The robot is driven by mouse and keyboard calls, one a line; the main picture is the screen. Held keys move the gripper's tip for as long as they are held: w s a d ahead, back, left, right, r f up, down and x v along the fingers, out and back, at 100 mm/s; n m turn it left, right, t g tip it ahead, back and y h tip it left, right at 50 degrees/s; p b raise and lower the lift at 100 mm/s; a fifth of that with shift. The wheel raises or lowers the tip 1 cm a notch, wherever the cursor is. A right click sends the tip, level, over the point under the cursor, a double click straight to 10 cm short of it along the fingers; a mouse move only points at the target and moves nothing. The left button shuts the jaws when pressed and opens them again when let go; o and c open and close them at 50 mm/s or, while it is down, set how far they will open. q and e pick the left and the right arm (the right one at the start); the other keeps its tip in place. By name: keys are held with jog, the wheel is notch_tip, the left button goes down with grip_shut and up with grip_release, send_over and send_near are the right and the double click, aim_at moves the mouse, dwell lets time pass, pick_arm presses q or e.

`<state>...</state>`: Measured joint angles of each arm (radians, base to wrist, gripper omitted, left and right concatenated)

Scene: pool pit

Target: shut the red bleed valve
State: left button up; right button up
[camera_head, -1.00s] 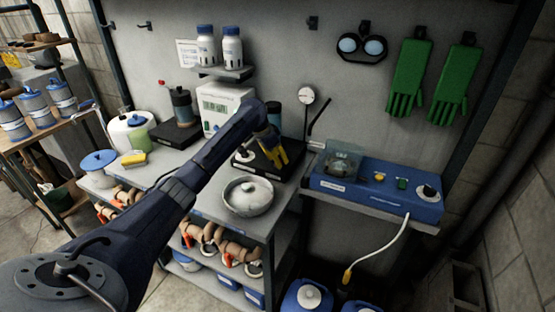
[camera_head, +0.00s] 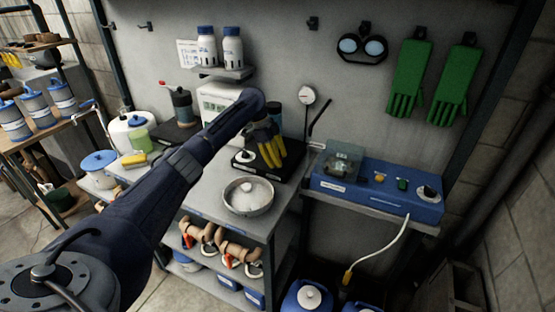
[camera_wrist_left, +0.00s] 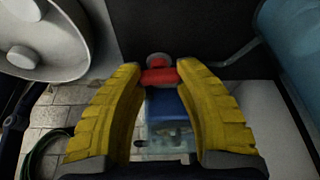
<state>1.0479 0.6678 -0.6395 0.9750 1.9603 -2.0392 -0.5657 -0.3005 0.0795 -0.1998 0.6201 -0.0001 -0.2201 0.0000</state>
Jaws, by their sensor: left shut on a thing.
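My left gripper (camera_head: 270,156), with yellow fingers, is over the black base (camera_head: 255,165) at the back right of the bench. In the left wrist view its fingers (camera_wrist_left: 156,80) are on both sides of the red valve handle (camera_wrist_left: 160,76). The gripper is shut on this red handle. In the head view the valve is hidden behind my fingers. My right gripper is not in view.
A steel pan (camera_head: 248,196) stands on the bench in front of the black base. A blue control box (camera_head: 375,190) is on a shelf to the right. A white device (camera_head: 215,105) stands behind my arm.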

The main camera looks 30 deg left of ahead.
pick_arm(q)
jog(key=shift+m, duration=0.6)
jog(key=shift+g, duration=0.3)
jog(key=o, duration=1.3)
jog(key=v, duration=1.2)
jog(key=shift+a, duration=0.1)
